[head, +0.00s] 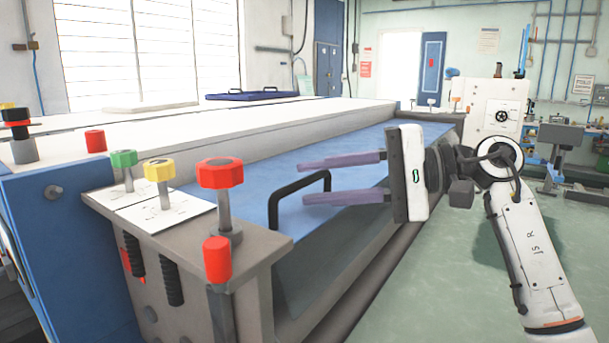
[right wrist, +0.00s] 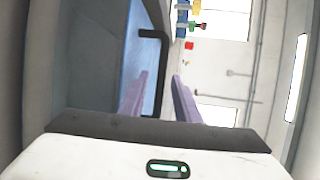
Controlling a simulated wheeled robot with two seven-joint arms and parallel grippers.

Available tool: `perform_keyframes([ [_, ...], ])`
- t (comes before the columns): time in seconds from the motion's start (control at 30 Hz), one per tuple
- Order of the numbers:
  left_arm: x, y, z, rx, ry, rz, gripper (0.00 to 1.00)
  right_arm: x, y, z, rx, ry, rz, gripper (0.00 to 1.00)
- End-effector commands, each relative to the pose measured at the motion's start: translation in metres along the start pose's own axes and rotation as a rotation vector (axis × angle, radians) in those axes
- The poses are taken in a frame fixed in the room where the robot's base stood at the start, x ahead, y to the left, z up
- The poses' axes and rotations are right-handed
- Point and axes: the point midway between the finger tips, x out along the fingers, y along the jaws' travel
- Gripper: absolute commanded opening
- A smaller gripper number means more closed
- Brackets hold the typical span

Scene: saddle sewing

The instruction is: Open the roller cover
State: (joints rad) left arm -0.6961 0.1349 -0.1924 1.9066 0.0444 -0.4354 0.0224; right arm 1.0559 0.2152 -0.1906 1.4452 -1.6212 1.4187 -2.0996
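The roller cover (head: 245,208) is a long blue panel sloping along the side of the machine. It lies flat against the machine and looks closed. Its black bar handle (head: 289,186) stands out near the cover's near end. My right gripper (head: 304,183) has its two purple fingers spread apart and pointing left at the handle. In the right wrist view, the handle (right wrist: 153,34) shows in line with the gap between the fingers (right wrist: 160,78). I cannot tell whether the fingertips reach around the bar; nothing is gripped. My left gripper is out of view.
A grey end bracket (head: 255,252) carries red (head: 220,173), yellow (head: 159,170) and green (head: 123,158) knobs left of the handle. The machine's pale top (head: 250,125) lies behind the cover. Green floor (head: 430,280) is open at the right.

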Motion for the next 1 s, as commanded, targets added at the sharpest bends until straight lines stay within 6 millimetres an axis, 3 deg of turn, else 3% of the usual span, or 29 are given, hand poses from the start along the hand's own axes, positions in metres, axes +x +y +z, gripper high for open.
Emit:
perform_keyframes([
  [0.2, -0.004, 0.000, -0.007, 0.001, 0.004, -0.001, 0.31, 0.023, -0.001, 0.000, -0.001, 0.000, -0.001, 0.30],
  [0.53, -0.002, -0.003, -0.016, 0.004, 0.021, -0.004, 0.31, 0.027, 0.000, 0.000, -0.001, 0.001, 0.000, 0.30],
  [0.7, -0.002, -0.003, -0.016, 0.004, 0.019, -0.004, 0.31, 0.026, 0.000, 0.000, -0.001, 0.001, 0.000, 0.01],
  [1.0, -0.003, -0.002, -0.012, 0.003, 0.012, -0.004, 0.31, 0.025, -0.001, 0.000, -0.002, 0.003, 0.000, 0.00],
])
